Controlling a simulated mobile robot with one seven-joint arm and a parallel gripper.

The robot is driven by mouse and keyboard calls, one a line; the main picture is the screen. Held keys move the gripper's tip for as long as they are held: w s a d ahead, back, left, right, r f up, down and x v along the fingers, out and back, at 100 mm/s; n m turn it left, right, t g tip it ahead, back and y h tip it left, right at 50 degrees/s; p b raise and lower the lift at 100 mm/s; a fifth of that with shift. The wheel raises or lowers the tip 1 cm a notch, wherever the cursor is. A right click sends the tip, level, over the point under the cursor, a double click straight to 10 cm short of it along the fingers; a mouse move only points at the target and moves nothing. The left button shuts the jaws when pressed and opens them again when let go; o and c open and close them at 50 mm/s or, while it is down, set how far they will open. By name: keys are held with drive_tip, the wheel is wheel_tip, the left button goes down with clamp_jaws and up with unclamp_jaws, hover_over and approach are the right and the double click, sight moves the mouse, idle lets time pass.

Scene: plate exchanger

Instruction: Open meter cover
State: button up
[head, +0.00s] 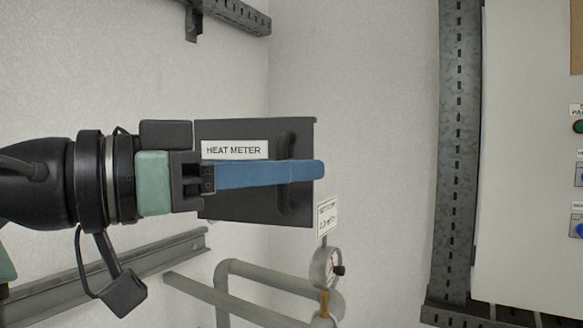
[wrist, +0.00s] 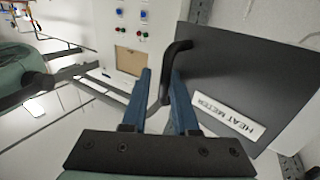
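The meter cover (head: 245,207) is a dark grey plate with a white "HEAT METER" label (head: 234,149), in the middle of the head view. It fills the right of the wrist view (wrist: 255,65). Its black bar handle (head: 284,202) stands near its right edge, partly hidden by a blue finger. My gripper (head: 322,169) reaches across the cover from the left, its fingertips past the handle. In the wrist view, the handle (wrist: 167,75) lies between the two blue fingers, nearer the right one. A gap shows at the left finger, so the gripper is open around the handle. The meter behind the cover is hidden.
A pressure gauge (head: 326,267) with a small white tag (head: 327,215) sits just below the cover's right corner. Grey pipes (head: 240,302) run beneath. A perforated metal upright (head: 457,150) and a control panel (head: 525,150) stand at right. Bare wall lies between.

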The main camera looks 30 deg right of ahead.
drive_tip(key=shift+w+a+f, duration=0.1)
drive_tip(key=shift+w+a, duration=0.05)
drive_tip(key=shift+a, duration=0.2)
